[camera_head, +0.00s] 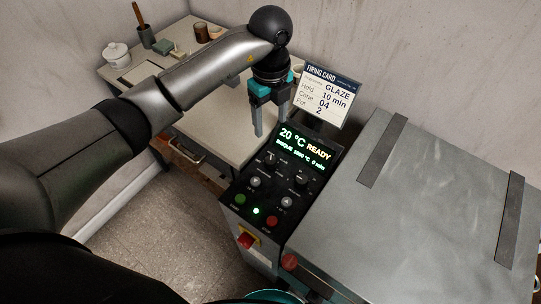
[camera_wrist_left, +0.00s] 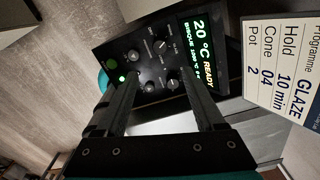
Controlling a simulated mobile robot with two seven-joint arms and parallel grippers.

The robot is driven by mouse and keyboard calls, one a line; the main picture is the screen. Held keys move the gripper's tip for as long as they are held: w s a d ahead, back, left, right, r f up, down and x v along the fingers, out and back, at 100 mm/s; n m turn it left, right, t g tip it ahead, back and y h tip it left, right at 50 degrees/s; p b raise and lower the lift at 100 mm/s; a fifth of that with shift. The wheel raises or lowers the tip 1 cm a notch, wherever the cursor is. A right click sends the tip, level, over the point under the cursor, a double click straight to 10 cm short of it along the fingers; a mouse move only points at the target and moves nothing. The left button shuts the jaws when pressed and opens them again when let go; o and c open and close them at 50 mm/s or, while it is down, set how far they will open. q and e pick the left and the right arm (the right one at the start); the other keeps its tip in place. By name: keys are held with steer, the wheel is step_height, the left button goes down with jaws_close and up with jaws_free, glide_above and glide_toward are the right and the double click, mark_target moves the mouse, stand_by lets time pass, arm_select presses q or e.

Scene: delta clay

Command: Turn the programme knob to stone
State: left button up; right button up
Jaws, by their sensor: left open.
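The black control panel (camera_head: 264,188) carries several small knobs, among them an upper left knob (camera_head: 271,158) and an upper right knob (camera_head: 301,178). The labels are too small to read, so I cannot tell which is the programme knob. The lit display (camera_head: 303,148) reads 20 °C READY, with BISQUE below. My left gripper (camera_head: 271,126) is open and empty, pointing down above the panel's far left side, apart from the knobs. In the left wrist view the panel's knobs (camera_wrist_left: 160,46) show beyond and between my left fingers (camera_wrist_left: 161,80). My right gripper is out of view.
A firing card (camera_head: 326,92) reading GLAZE stands behind the display. The grey kiln lid (camera_head: 400,200) is to the right. A red and yellow switch (camera_head: 247,239) is on the front. A pale table (camera_head: 205,132) with pots is behind left.

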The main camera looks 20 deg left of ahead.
mark_target(270, 160)
arm_select(q)
step_height(270, 160, down, 15)
steer(key=shift+f+b, duration=0.1)
steer(key=shift+b, duration=1.05)
steer(key=shift+c, duration=0.3)
jaws_close()
